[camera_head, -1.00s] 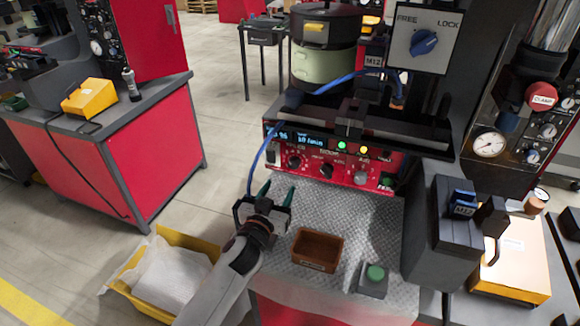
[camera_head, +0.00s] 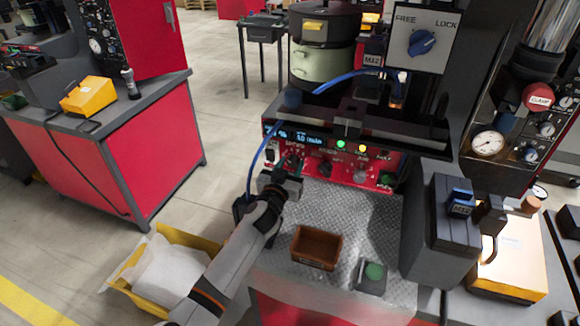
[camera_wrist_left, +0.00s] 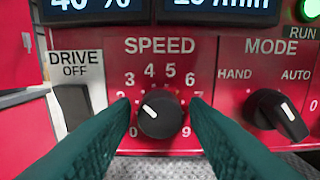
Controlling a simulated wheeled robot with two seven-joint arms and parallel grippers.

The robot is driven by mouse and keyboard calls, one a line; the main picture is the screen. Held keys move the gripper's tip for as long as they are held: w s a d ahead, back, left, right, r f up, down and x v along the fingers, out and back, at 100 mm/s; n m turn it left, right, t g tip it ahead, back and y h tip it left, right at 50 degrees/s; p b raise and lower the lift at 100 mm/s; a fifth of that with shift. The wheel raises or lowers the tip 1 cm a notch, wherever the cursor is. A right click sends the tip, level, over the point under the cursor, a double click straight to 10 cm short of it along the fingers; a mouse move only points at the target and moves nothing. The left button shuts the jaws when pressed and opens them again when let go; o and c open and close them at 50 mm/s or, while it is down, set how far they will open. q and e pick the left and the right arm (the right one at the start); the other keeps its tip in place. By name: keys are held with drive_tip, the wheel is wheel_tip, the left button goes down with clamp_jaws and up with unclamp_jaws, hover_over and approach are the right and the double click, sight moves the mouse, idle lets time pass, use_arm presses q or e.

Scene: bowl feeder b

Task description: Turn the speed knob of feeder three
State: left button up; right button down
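The speed knob (camera_wrist_left: 160,115) is round and black on a red panel, under the word SPEED and inside a ring of numbers. Its white pointer points to the upper left, around the 2 to 3 marks. My left gripper (camera_wrist_left: 161,108) has one teal finger on each side of the knob, with a small gap visible on both sides. In the head view my left gripper (camera_head: 290,165) is at the left part of the feeder's red control panel (camera_head: 345,169) and largely hides the knob. My right gripper is not in view.
The DRIVE switch (camera_wrist_left: 74,104) is left of the knob and the MODE knob (camera_wrist_left: 277,112) right of it. A blue hose (camera_head: 268,145) arcs past my left gripper. A brown box (camera_head: 317,248) and a green button (camera_head: 374,272) are on the metal plate below.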

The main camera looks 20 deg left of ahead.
use_arm(q)
drive_tip(key=c, duration=0.7)
drive_tip(key=shift+m, duration=0.3)
drive_tip(key=m, duration=0.3)
drive_tip(key=shift+m+b, duration=0.3)
drive_tip(key=shift+m, duration=0.8)
drive_tip(key=o, duration=1)
drive_tip(key=shift+d, duration=0.1)
